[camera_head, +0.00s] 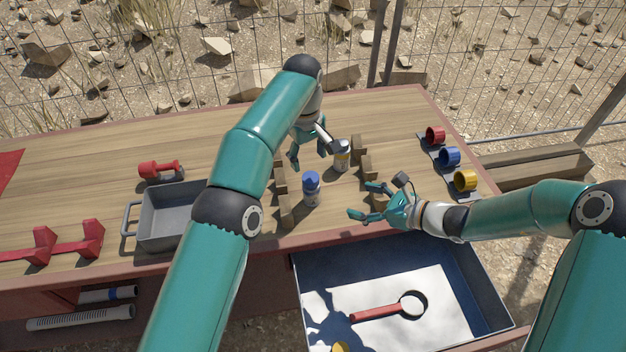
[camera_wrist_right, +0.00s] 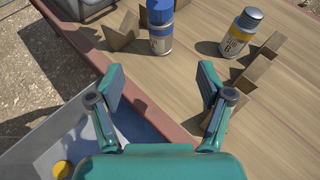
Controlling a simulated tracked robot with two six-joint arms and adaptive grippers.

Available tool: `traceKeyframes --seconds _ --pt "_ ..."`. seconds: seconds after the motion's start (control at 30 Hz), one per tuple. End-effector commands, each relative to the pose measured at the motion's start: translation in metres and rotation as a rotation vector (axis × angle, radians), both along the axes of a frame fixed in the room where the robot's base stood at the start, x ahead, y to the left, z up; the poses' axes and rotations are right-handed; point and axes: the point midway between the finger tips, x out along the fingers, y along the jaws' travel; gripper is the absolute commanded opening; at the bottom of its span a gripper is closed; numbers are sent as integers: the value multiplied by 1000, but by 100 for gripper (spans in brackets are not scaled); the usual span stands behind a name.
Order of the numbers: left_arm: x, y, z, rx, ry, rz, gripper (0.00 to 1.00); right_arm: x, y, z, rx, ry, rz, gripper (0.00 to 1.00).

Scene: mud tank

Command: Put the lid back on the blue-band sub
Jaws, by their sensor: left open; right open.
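A bottle with blue on its upper part (camera_head: 311,188) stands upright on the table; it also shows in the right wrist view (camera_wrist_right: 160,28), where its top is cut off. I cannot tell whether a lid sits on it. A yellow-band bottle (camera_head: 342,157) with a grey top stands upright beyond it, also in the right wrist view (camera_wrist_right: 240,33). My left gripper (camera_head: 314,153) is open above the table, just left of the yellow-band bottle. My right gripper (camera_head: 361,200) is open and empty, right of the blue bottle; its fingers (camera_wrist_right: 162,88) point towards that bottle but are apart from it.
Wooden blocks (camera_head: 285,205) flank the bottles. A grey bin (camera_head: 170,240) stands left, near a red tool (camera_head: 160,170). Red, blue and yellow cups (camera_head: 449,157) line the right edge. An open drawer (camera_head: 460,325) below holds a red-handled magnifier (camera_head: 378,312) and a yellow round thing (camera_head: 340,347).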

Motion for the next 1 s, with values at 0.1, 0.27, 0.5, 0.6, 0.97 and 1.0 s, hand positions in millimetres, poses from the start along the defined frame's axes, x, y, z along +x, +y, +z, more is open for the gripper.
traceKeyframes --seconds 0.1,0.27,0.5,0.6,0.97,1.0 --pt "0 -2 -1 1 1 -4 65 0 -2 0 0 0 -4 79" --pt "0 -4 -1 0 1 -6 65 0 -3 0 0 1 -7 79" --pt "0 -4 -1 -1 1 -6 65 4 2 -3 -1 0 -5 79" --pt "0 -4 -1 0 1 -6 65 9 10 -8 0 3 -5 79" --pt "0 -4 -1 0 1 -6 65 45 61 -33 -1 1 -2 79" --pt "0 -4 -1 0 1 -6 65 49 67 -37 0 1 -3 79"
